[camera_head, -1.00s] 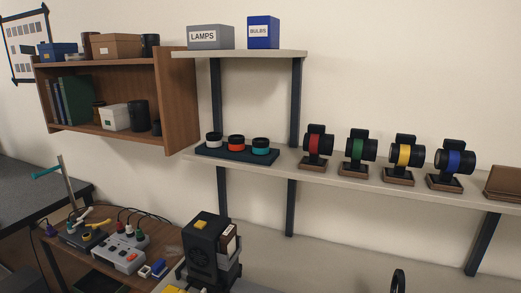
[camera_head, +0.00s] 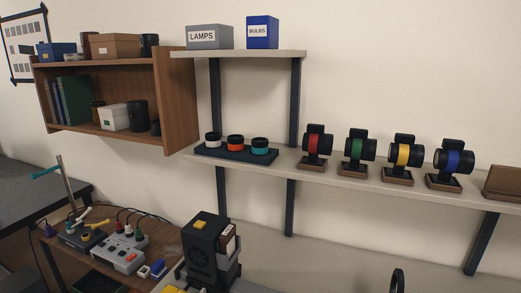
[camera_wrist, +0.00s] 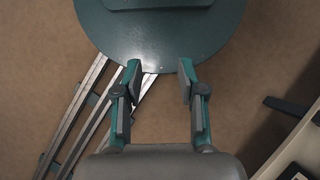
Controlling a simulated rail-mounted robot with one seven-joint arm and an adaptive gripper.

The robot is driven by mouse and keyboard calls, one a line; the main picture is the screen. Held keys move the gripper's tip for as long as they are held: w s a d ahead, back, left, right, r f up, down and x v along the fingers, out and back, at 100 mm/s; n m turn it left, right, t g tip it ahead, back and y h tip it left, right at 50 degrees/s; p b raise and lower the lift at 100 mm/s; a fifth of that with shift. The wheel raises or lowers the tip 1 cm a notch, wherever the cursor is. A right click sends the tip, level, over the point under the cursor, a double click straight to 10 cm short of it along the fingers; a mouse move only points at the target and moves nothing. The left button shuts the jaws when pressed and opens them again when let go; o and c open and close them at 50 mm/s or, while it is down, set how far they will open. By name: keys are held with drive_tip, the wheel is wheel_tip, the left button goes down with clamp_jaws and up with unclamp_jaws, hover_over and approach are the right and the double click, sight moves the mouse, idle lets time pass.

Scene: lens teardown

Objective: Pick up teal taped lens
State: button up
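The teal taped lens (camera_head: 260,145) is a short black cylinder with a teal band. It stands at the right end of a dark tray (camera_head: 222,153) on the lower shelf. The red-orange taped lens (camera_head: 235,143) is in the middle and the white taped lens (camera_head: 212,140) at the left of that tray. My gripper (camera_wrist: 158,75) shows only in the wrist view. Its two fingers are apart with nothing between them, above brown floor and a round dark teal surface. No lens shows in the wrist view.
Right of the tray, several cameras on wooden stands line the shelf (camera_head: 345,183), with red (camera_head: 315,145), green, yellow and blue bands. An upper shelf (camera_head: 240,54) with LAMPS and BULBS boxes hangs above the tray. A black projector-like machine (camera_head: 208,250) stands below.

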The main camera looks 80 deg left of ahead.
idle(0.3)
drive_tip(key=o, duration=0.9)
drive_tip(key=shift+s, duration=0.1)
